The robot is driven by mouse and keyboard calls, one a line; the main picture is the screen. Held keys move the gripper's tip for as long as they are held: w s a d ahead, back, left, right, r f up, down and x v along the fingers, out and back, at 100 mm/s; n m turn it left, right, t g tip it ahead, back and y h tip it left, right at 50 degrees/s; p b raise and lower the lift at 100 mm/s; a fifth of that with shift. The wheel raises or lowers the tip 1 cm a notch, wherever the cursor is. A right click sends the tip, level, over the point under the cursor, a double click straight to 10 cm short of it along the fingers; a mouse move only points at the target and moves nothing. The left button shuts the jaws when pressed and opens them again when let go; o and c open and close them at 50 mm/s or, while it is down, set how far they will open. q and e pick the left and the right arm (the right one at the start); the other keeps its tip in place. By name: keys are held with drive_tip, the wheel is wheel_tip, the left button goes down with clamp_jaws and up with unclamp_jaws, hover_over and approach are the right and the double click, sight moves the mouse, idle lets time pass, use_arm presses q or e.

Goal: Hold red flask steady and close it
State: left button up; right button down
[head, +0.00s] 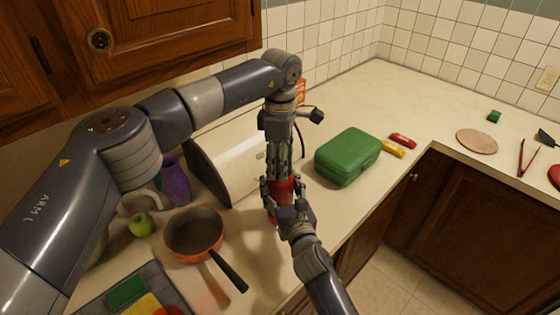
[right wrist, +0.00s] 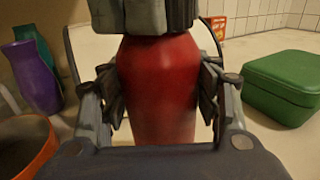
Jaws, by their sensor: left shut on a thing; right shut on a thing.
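The red flask (head: 283,188) stands upright near the front edge of the counter, and its body fills the middle of the right wrist view (right wrist: 160,90). My right gripper (head: 284,198) comes from the front and is shut around the flask's body, with a finger on each side in the right wrist view. My left gripper (head: 279,172) points down from above and is shut at the flask's top; it also shows at the top of the right wrist view (right wrist: 145,15). Its fingers hide the lid, so I cannot tell how the lid sits.
A green lunch box (head: 348,156) stands right of the flask, and a white bread box (head: 235,160) stands behind left. An orange pan (head: 194,232), a purple vase (head: 175,182) and a green apple (head: 141,225) are left.

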use_arm(q)
drive_tip(key=o, duration=1.2)
drive_tip(key=shift+o, duration=0.2)
drive_tip(key=shift+r, duration=0.1)
wheel_tip(320, 180, up, 12)
use_arm(e)
drive_tip(key=shift+c, duration=2.3)
unclamp_jaws()
drive_tip(key=v, duration=1.2)
